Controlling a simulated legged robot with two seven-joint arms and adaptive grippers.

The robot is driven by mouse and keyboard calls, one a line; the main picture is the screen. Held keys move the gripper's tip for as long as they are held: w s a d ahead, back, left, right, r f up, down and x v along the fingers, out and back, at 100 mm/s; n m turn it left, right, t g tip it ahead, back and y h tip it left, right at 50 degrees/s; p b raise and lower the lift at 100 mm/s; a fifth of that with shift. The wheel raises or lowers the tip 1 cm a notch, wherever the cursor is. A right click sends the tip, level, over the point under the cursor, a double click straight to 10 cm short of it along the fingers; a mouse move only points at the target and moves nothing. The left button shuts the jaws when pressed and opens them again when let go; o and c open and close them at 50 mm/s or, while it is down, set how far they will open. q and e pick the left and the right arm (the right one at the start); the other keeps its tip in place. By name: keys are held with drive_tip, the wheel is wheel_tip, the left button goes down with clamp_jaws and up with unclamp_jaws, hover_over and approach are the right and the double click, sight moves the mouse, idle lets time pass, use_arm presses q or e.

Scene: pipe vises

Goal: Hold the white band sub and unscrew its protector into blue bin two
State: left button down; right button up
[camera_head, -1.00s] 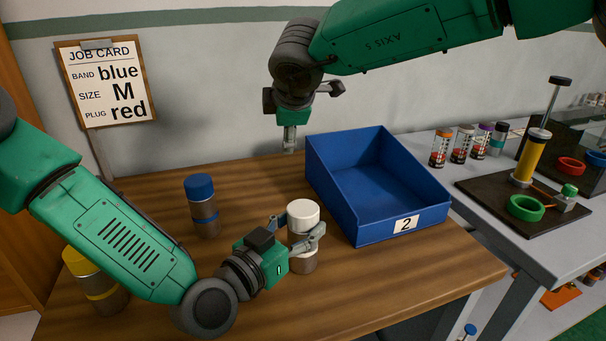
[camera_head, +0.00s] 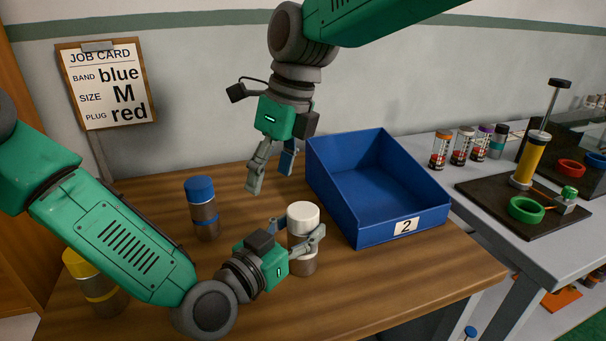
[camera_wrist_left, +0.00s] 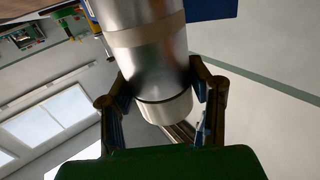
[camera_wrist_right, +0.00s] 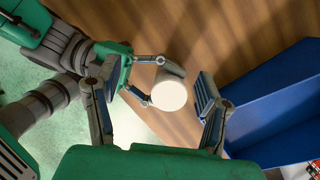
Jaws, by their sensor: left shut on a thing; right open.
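The white band sub (camera_head: 304,264) is a metal cylinder with a white protector (camera_head: 303,212) on top, upright at the table's front middle. My left gripper (camera_head: 304,243) is shut on its body, below the protector. The left wrist view shows the metal body (camera_wrist_left: 148,50) between the left fingers (camera_wrist_left: 160,100). My right gripper (camera_head: 270,177) is open and empty, pointing down above the table, left of blue bin two (camera_head: 385,222). In the right wrist view the protector (camera_wrist_right: 169,92) shows between and beyond the open right fingers (camera_wrist_right: 155,105), apart from them. The bin looks empty.
A blue-capped sub (camera_head: 203,208) stands left of the held one. A yellow-capped sub (camera_head: 100,290) stands at the front left, partly behind my arm. A job card (camera_head: 107,85) stands at the back left. A grey bench (camera_head: 470,210) with tools is at right.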

sight(303, 209)
drive_tip(key=d+h, duration=0.1)
drive_tip(key=d, duration=0.2)
drive_tip(key=d+h, duration=0.1)
drive_tip(key=shift+s+d+f+n+h, duration=0.2)
drive_tip(key=shift+s+d+n+h, duration=0.1)
drive_tip(key=shift+d+n, duration=0.1)
drive_tip(key=shift+d+f, duration=0.15)
drive_tip(key=shift+f, duration=0.1)
wheel_tip(303, 209, down, 7)
drive_tip(key=shift+f, duration=0.2)
drive_tip(key=c, duration=1.2)
drive_tip(key=shift+n, duration=1.7)
drive_tip(key=o, duration=1.3)
